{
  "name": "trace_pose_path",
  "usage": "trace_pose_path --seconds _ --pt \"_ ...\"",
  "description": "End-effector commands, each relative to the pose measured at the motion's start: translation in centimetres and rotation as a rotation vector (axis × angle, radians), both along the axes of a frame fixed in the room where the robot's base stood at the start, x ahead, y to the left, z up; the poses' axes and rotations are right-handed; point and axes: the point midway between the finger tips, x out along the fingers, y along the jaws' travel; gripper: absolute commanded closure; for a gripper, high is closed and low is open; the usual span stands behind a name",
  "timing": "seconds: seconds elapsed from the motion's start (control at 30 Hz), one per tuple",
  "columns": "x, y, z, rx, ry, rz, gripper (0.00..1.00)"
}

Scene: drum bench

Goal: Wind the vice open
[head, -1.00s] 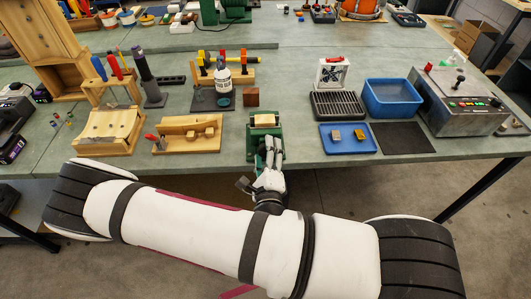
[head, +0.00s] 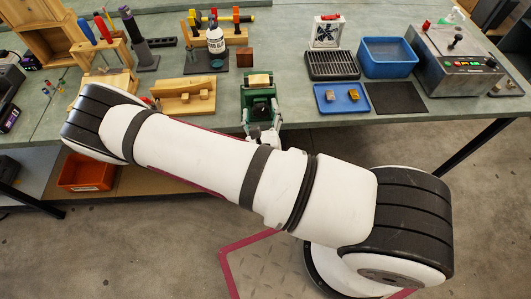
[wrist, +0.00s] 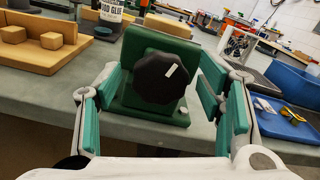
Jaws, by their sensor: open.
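The green vice (head: 259,92) stands at the front edge of the bench, with a pale wooden block (head: 260,79) at its top. In the wrist view the green vice body (wrist: 158,42) faces me, with its round black knob (wrist: 160,78) in front, marked by a white stripe. My gripper (wrist: 162,100) is open, its teal-padded fingers on the left and right of the knob with gaps to it. The knob is between the fingers and not gripped.
A wooden jig (head: 184,97) is left of the vice. A blue tray (head: 342,98) with two small blocks and a dark mat (head: 396,98) are to the right. A blue bin (head: 388,57) and a grey machine (head: 457,65) stand further right. A glue bottle (head: 215,40) is behind.

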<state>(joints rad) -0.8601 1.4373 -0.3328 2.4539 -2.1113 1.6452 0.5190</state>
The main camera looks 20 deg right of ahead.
Motion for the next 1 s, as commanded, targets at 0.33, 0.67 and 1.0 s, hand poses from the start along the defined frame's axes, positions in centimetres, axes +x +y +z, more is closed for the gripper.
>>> trace_pose_path --seconds 0.33,0.67,1.0 --pt "-4.0 1.2 0.3 0.176 -0.054 0.001 0.38" --pt "-9.6 3.0 0.3 0.175 -0.054 0.002 0.38" --pt "-12.9 4.1 0.1 0.173 -0.055 0.001 0.38"
